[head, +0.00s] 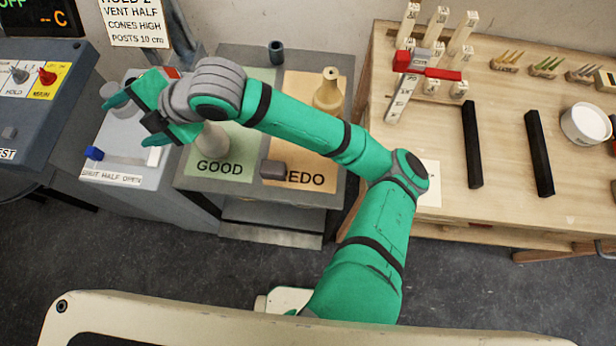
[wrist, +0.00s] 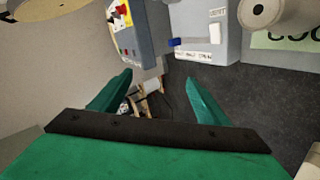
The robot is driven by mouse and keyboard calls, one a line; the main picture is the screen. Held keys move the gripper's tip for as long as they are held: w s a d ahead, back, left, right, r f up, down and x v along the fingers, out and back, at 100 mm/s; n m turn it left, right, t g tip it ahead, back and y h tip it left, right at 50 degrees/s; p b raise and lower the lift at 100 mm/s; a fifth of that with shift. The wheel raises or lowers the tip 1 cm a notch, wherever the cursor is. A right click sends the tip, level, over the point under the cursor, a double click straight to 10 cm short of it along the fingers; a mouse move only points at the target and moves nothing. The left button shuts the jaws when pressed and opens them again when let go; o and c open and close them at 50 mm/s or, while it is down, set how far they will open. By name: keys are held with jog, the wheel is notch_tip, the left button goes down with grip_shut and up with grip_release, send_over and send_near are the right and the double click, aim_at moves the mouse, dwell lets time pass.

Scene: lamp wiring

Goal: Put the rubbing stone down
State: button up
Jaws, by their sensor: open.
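A small dark grey block (head: 274,169), which looks like the rubbing stone, lies on the left edge of the tan REDO area (head: 312,150), beside the green GOOD area (head: 240,175). My gripper (head: 136,121) is open, over the right part of the grey cabinet with the blue knob, left of the block and apart from it. In the wrist view my gripper (wrist: 158,92) has its two green fingers spread with nothing between them. The block does not show in the wrist view.
A pale cone stands on the GOOD area (head: 213,135), partly behind my arm, and another cone (head: 328,90) on REDO. A dark cup (head: 276,52) stands behind. The grey cabinet (head: 115,165) has a blue knob (head: 94,153). A wooden bench (head: 505,150) stands right.

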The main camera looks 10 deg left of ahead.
jog(key=w+r+m+t+y, duration=0.5)
jog(key=r+m+t+y, duration=0.2)
jog(key=r+m, duration=0.4)
jog(key=w+d+f+m+t+h, duration=0.3)
jog(key=w+d+m+t, duration=0.1)
jog(key=d+m+t, duration=0.4)
jog(key=s+d+f+m+h, duration=0.3)
jog(key=d+f+m+h, duration=0.1)
jog(key=d+f, duration=0.2)
jog(key=s+d+f+m+t+h, duration=0.1)
jog(key=d+f+m+h, duration=0.3)
jog(key=f, duration=0.4)
jog(key=s+d+f+m+t+h, duration=0.1)
jog(key=s+d+f+m+h, duration=0.3)
jog(key=d+f, duration=0.3)
jog(key=shift+s+d+f+m+h, duration=0.3)
jog(key=shift+f+m+h, duration=0.25)
jog(key=shift+m, duration=0.25)
jog(key=s+d+f+g+h, duration=0.1)
jog(key=s+d+f, duration=0.2)
jog(key=s+d, duration=0.3)
jog(key=s+d+f+g+h, duration=0.1)
jog(key=s+d+f, duration=0.2)
jog(key=s, duration=0.9)
jog(key=d, duration=0.2)
jog(key=shift+s+d+f+n+h, duration=0.15)
jog(key=shift+s+d+n+h, duration=0.1)
jog(key=shift+d+n+h, duration=0.15)
